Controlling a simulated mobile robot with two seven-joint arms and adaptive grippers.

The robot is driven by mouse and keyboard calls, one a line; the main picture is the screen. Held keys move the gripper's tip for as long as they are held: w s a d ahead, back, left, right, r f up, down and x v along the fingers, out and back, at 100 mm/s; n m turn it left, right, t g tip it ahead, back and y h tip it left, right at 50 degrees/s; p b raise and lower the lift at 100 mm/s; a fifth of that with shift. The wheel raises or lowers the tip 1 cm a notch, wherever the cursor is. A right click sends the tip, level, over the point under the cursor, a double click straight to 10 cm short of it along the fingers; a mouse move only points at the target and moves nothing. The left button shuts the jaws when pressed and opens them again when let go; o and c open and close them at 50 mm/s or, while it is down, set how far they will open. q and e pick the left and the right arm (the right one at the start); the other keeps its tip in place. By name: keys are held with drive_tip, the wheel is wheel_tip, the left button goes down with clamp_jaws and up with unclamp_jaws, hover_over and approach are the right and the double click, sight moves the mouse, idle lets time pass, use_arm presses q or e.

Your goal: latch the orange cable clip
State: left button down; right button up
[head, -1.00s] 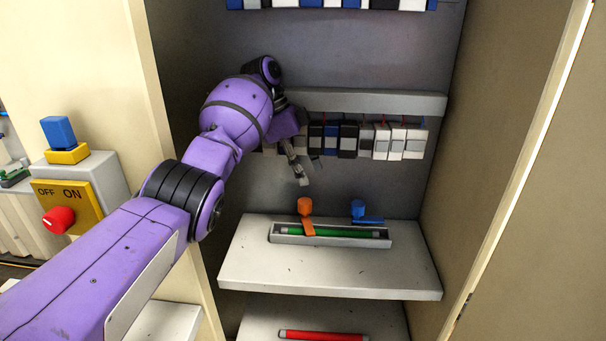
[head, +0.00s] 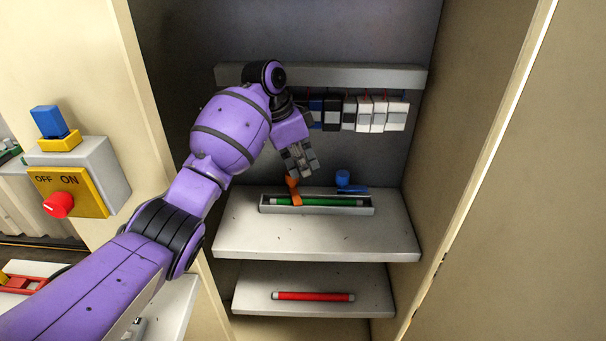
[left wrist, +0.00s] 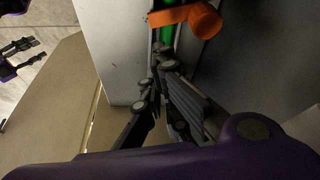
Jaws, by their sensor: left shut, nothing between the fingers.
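The orange cable clip (head: 294,188) is at the grey trough (head: 335,211) on the upper shelf, its strap running across the green rod (head: 325,202). In the left wrist view the orange clip (left wrist: 190,18) shows a round knob at one end, with the strap over the green rod (left wrist: 168,32). My left gripper (head: 303,168) is shut and empty, just above and behind the clip in the head view. In the left wrist view its fingers (left wrist: 160,62) point towards the clip, with a gap in the picture. My right gripper (left wrist: 22,48) shows at the left edge there, its opening unclear.
A blue clip (head: 343,179) stands at the trough's back right. A row of switch blocks (head: 364,114) hangs under a grey rail (head: 350,76) behind. A red rod (head: 313,296) lies on the lower shelf (head: 375,297). Cabinet walls close both sides. The upper shelf's front is clear.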

sight(294, 191)
use_arm(q)
drive_tip(key=x, duration=0.7)
drive_tip(key=shift+d+f, duration=0.1)
drive_tip(key=shift+f, duration=0.15)
drive_tip(key=shift+w+d+f, duration=0.1)
drive_tip(key=shift+d+f, duration=0.15)
drive_tip(key=shift+f, duration=0.35)
use_arm(e)
drive_tip(key=shift+w+a, duration=0.1)
drive_tip(key=shift+w, duration=0.25)
